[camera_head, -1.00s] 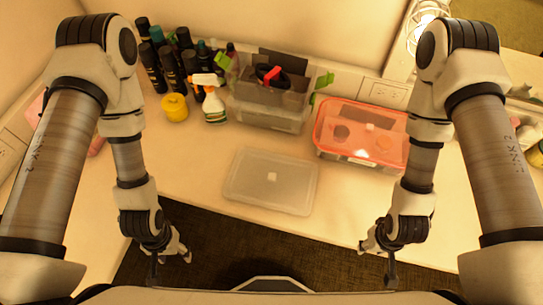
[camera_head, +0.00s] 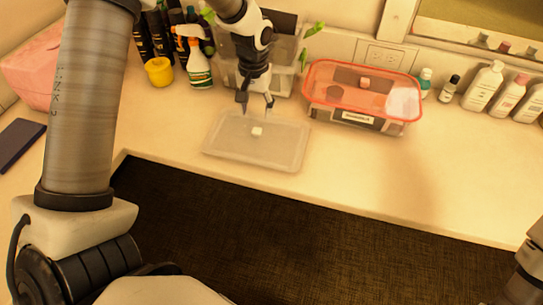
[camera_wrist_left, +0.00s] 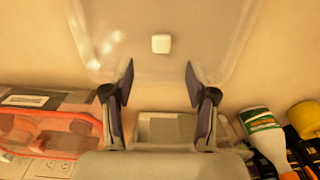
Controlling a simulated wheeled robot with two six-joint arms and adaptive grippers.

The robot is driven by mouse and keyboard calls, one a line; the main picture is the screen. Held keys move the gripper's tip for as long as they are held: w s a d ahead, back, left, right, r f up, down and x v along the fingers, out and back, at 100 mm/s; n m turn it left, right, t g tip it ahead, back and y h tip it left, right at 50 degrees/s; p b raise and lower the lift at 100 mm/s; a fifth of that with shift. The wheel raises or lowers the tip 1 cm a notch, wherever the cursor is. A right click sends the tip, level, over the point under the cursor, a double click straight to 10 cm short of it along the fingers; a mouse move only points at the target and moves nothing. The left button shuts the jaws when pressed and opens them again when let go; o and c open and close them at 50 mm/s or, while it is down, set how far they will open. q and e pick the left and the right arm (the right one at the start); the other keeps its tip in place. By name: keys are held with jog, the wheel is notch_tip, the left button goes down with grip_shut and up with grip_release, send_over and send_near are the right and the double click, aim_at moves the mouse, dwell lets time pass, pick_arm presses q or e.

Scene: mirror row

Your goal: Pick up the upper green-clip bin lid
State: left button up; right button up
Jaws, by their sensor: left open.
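A clear, flat bin lid (camera_head: 225,145) with a small white square knob (camera_head: 257,132) lies on the counter in front of the green-clip bins. My left gripper (camera_head: 256,106) points down over the lid's far part, just behind the knob in the picture. Its fingers are apart with nothing between them. In the left wrist view the lid (camera_wrist_left: 205,45) fills the top middle, with its knob (camera_wrist_left: 161,44) beyond the open fingertips of the left gripper (camera_wrist_left: 160,85). The clear bin with green clips (camera_head: 285,62) is partly hidden behind my left arm. My right gripper is out of view.
A red-lidded clear bin (camera_head: 345,118) stands right of the lid. A spray bottle (camera_head: 199,72), yellow jar (camera_head: 159,71) and dark bottles stand behind left. White bottles (camera_head: 483,87) line the back right.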

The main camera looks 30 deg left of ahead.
aim_at(257, 130)
pick_arm(q)
jog(key=shift+w+a+f, duration=0.15)
jog(key=shift+a+f, duration=0.05)
jog(key=shift+f, duration=0.3)
notch_tip(257, 130, down, 6)
jog(key=shift+d+f+p, duration=0.1)
jog(key=shift+p, duration=0.45)
jog(key=shift+f, duration=0.35)
jog(key=shift+r, duration=0.1)
grip_shut()
